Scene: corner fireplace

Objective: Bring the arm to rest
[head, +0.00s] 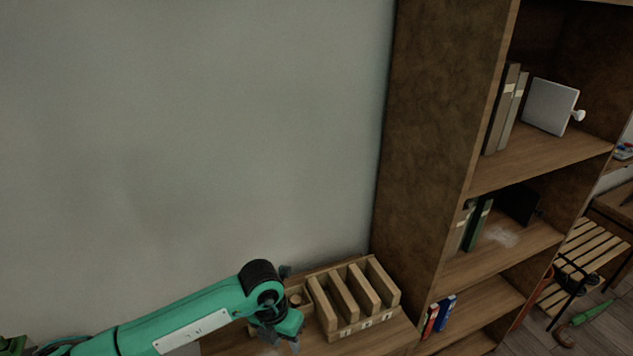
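My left arm (180,318), green with black joints, comes in from the lower left. Its gripper (283,343) hangs at the bottom of the picture, pointing down, just left of a wooden slotted rack (352,306). The fingers are small and partly cut off by the lower edge, so I cannot tell whether they are open or shut or hold anything. My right gripper is not in view.
The rack stands on a low wooden surface (385,341) against a plain wall (190,130). A tall bookcase (437,120) with books and a white panel (549,106) rises at right. A slatted bench (590,245) stands beyond.

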